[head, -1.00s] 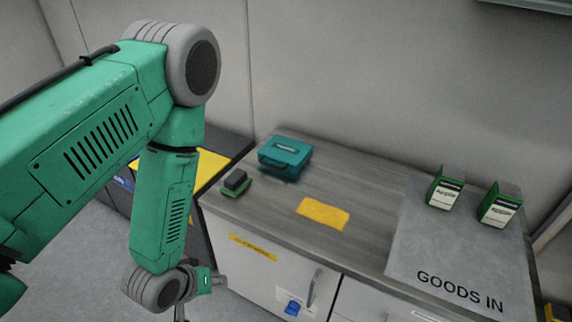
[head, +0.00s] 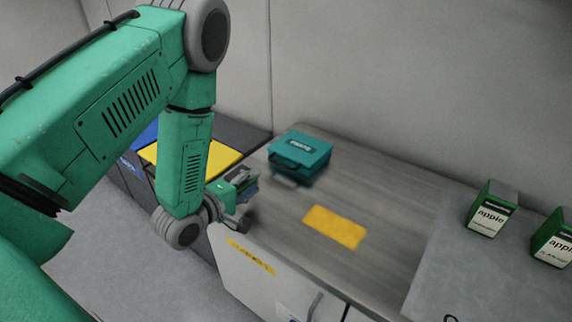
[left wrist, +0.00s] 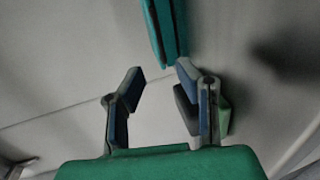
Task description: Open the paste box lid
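The paste box (head: 300,153) is a teal case with a label on its lid, and it stands shut on the counter. My left gripper (head: 245,186) is at the counter's left end, to the left of the box and apart from it. In the left wrist view the left gripper (left wrist: 160,76) is open with nothing between its fingers. Part of the teal box (left wrist: 168,28) shows ahead of the fingertips. My right gripper is in neither view.
A dark and green block (left wrist: 223,114) lies beside the left gripper's right finger. A yellow mat (head: 335,227) lies on the counter (head: 385,195), which has clear room around it. Green apple cartons (head: 491,214) stand on a grey mat at the right.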

